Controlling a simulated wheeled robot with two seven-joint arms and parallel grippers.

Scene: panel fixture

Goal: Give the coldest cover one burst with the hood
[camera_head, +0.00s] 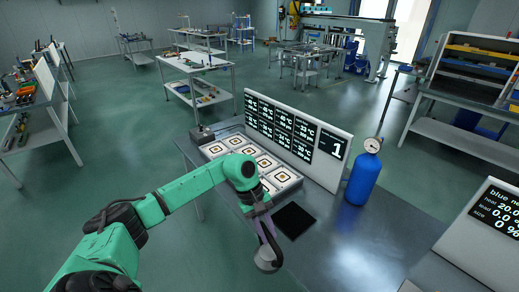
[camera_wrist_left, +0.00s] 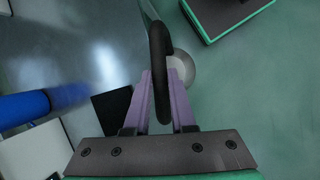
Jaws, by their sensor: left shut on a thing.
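My left gripper (camera_head: 267,238) has purple fingers, which also show in the wrist view (camera_wrist_left: 161,100). It is shut on the black handle of the hood (camera_head: 267,260), a grey round piece. The handle loop stands between the fingers in the wrist view, with the pale hood (camera_wrist_left: 182,72) beyond. The hood is beside the black pad, near the bench's front edge. Several square-marked covers (camera_head: 242,148) sit in a pale fixture; my arm hides part of it. A display panel (camera_head: 283,127) behind them shows °C readings, too small to read surely, and a large 1. My right gripper is out of view.
A blue gas bottle (camera_head: 362,180) with a gauge stands right of the panel. The black pad (camera_head: 294,220) is bare. Another display (camera_head: 497,215) stands at the far right. The grey bench top (camera_head: 390,235) between bottle and this display is clear.

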